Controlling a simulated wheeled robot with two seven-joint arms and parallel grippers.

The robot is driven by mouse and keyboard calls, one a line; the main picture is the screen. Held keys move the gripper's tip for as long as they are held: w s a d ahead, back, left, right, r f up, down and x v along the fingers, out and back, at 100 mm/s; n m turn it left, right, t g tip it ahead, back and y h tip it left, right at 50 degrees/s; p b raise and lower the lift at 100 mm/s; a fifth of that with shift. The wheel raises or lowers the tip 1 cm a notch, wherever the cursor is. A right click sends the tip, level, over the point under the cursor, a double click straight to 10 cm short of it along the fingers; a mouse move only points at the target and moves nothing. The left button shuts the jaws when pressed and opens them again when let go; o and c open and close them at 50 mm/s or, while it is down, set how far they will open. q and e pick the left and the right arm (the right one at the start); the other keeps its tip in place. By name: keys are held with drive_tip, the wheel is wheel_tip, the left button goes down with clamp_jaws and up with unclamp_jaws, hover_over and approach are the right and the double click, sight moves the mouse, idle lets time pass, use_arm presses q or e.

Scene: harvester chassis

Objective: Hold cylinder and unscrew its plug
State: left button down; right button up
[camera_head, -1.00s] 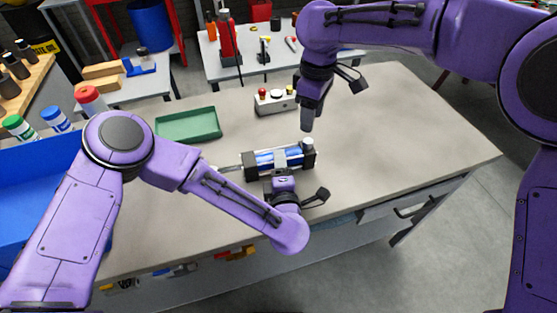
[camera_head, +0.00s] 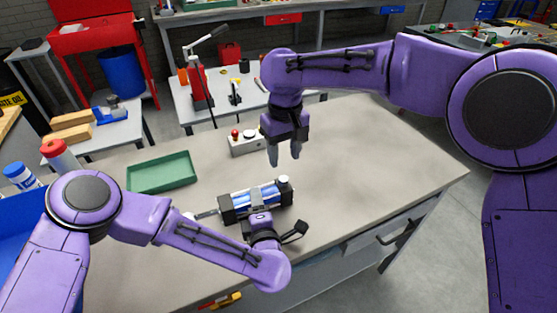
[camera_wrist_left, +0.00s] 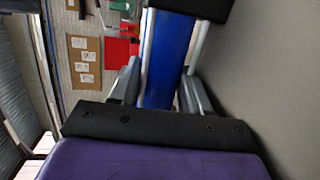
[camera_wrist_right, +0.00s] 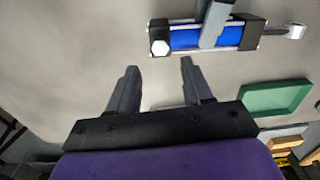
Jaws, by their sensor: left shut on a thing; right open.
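The cylinder (camera_head: 240,198) has a blue barrel, black end blocks and a rod at its left end. It lies on the grey workbench. My left gripper (camera_head: 258,206) is shut around its barrel; the blue barrel (camera_wrist_left: 168,60) shows between the fingers in the left wrist view. The white plug (camera_head: 284,181) sits on the right end block; in the right wrist view it is a hexagonal white head (camera_wrist_right: 160,48). My right gripper (camera_head: 284,156) is open and empty, pointing down above the bench, behind and apart from the plug. Its two fingers also show in the right wrist view (camera_wrist_right: 158,80).
A green tray (camera_head: 162,173) lies on the bench left of the cylinder. A control box with a red button (camera_head: 245,144) stands behind it. A blue bin (camera_head: 20,225) and bottles are at the far left. The bench's right side is clear.

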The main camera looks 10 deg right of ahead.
sight(284, 178)
drive_tip(key=m, duration=1.2)
drive_tip(key=shift+m, duration=0.3)
drive_tip(key=m, duration=0.5)
drive_tip(key=shift+m, duration=0.3)
drive_tip(key=m, duration=0.4)
drive_tip(key=shift+m, duration=0.3)
drive_tip(key=shift+f, duration=0.2)
wheel_tip(284, 178, down, 8)
drive_tip(key=shift+r, duration=0.2)
